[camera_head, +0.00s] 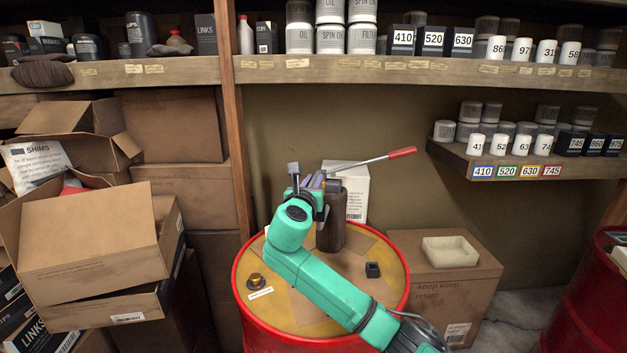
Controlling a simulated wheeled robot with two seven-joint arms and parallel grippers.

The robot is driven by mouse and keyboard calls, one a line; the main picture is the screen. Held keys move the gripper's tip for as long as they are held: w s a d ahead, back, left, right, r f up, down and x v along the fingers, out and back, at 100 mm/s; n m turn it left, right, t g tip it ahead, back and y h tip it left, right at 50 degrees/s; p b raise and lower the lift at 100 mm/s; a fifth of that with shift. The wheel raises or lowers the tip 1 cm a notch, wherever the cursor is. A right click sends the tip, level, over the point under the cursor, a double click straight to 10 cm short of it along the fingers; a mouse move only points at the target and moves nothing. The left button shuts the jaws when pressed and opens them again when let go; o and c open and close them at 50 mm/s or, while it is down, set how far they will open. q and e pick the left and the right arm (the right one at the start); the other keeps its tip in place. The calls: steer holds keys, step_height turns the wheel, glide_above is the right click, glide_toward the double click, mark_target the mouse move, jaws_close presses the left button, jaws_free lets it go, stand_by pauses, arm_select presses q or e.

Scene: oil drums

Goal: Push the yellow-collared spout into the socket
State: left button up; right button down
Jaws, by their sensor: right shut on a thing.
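My right gripper (312,183), on the green arm, is above the back of the red drum's top (325,318). A dark brown cylinder (331,232) stands upright just below and beside the gripper. A small dark piece with a yellowish collar (256,281) sits at the drum's left, behind a white label; it may be the spout. A small black square block with a hollow top (372,269) sits at the right; I cannot tell if it is the socket. My left gripper is out of view.
A carton with a pale tray (450,251) stands right of the drum. Open cartons (90,245) crowd the left. A shelf (540,163) juts out at right.

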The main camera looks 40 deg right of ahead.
steer(key=shift+f+b, duration=0.3)
steer(key=shift+f, duration=0.8)
stand_by(0.5)
steer(key=shift+r+p, duration=0.25)
steer(key=shift+p, duration=0.15)
steer(key=shift+f, duration=0.1)
steer(key=shift+p, duration=0.55)
steer(key=shift+f, duration=0.3)
stand_by(0.4)
steer(key=shift+f, duration=0.4)
steer(key=c, duration=0.7)
jaws_free()
